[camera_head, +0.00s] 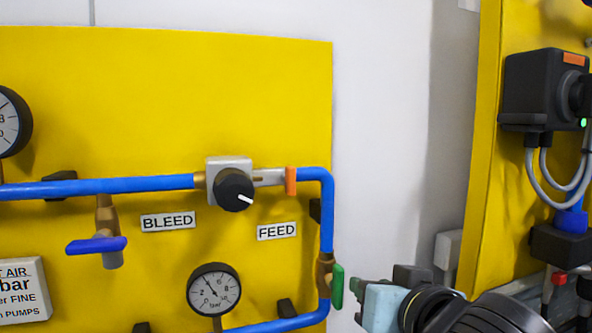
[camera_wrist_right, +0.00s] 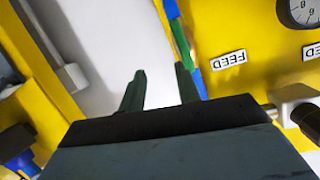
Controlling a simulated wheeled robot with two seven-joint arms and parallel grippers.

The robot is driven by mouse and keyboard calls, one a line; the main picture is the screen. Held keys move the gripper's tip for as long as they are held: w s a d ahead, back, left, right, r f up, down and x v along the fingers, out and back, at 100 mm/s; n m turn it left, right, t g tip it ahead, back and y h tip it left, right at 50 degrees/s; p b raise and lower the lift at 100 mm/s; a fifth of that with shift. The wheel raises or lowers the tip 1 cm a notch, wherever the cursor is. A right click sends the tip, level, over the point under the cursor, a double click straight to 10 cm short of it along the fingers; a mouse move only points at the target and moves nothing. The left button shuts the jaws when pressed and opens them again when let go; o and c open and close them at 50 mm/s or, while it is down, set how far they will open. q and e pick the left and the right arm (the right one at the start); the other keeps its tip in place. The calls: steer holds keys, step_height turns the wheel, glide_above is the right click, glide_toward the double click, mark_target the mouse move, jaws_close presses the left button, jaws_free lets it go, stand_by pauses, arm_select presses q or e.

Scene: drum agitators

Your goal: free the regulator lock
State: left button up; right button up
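The regulator (camera_head: 215,170) is a grey block in the blue pipe on the yellow panel, in the head view. Its black knob (camera_head: 234,190) has a white mark pointing to the lower right. A light grey bar runs right from it to an upright orange tab (camera_head: 290,181), which looks like the lock. My right gripper (camera_head: 362,301) is low at the right, below and right of the tab and apart from it. In the right wrist view its two dark fingers (camera_wrist_right: 160,90) are spread with nothing between them. My left gripper is not in view.
A green valve handle (camera_head: 337,286) stands on the pipe just left of my right gripper. A blue lever (camera_head: 96,245) and a gauge (camera_head: 214,290) sit lower left. A second yellow panel with a black box (camera_head: 540,90) is at the right. White wall lies between the panels.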

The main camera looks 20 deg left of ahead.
steer(key=s+a+r+n+t+y, duration=0.1)
steer(key=s+a+r+n+y, duration=0.1)
steer(key=s+r, duration=0.55)
steer(key=n+t+y+p, duration=0.1)
steer(key=p, duration=0.6)
glide_toward(292, 179)
steer(key=p+x, duration=0.3)
steer(key=x, duration=0.5)
steer(key=shift+w+a, duration=0.1)
steer(key=shift+w, duration=0.15)
steer(key=shift+c, duration=0.3)
jaws_close()
